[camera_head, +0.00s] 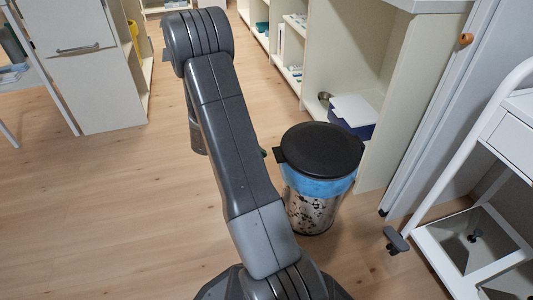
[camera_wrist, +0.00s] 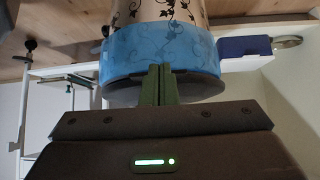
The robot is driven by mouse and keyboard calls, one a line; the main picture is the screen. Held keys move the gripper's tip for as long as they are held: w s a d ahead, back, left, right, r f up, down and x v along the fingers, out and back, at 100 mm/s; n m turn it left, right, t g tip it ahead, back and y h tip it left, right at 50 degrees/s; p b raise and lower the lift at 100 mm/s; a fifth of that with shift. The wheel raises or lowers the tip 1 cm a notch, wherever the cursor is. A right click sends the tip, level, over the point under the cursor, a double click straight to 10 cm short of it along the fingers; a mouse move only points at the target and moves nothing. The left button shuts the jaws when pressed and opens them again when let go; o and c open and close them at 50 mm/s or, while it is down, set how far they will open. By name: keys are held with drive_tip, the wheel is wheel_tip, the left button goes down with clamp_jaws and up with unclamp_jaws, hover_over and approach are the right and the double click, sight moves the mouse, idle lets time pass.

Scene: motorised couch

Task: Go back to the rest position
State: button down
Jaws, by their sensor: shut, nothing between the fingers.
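My gripper (camera_wrist: 159,72) shows in the wrist view with its two dark green fingers together and nothing between them. Its fingertips appear in front of the trash bin's blue liner (camera_wrist: 120,52); I cannot tell whether they touch it. In the head view my arm reaches forward, bends at the top and hangs down on its far side. My gripper is mostly hidden behind the arm there. The trash bin (camera_head: 311,215) has a black lid (camera_head: 320,150) and a patterned body, and stands on the floor right of my arm. The wrist view is upside down.
Open shelves (camera_head: 345,50) stand behind the bin, with a blue box with a white lid (camera_head: 352,113) on a low shelf. A white wheeled cart (camera_head: 450,262) is at the right. A white cabinet (camera_head: 108,95) is at the upper left. The wooden floor (camera_head: 90,215) at left is clear.

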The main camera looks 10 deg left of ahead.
drive_tip(key=p+v, duration=0.2)
drive_tip(key=v, duration=0.7)
drive_tip(key=shift+s+a+r+p, duration=0.15)
drive_tip(key=shift+a+r+p, duration=0.1)
drive_tip(key=shift+r+p, duration=0.05)
drive_tip(key=b+x, duration=0.4)
drive_tip(key=x, duration=0.9)
drive_tip(key=shift+d, duration=0.15)
drive_tip(key=shift+w+r+b, duration=0.15)
drive_tip(key=shift+w+b, duration=0.05)
drive_tip(key=shift+b, duration=0.1)
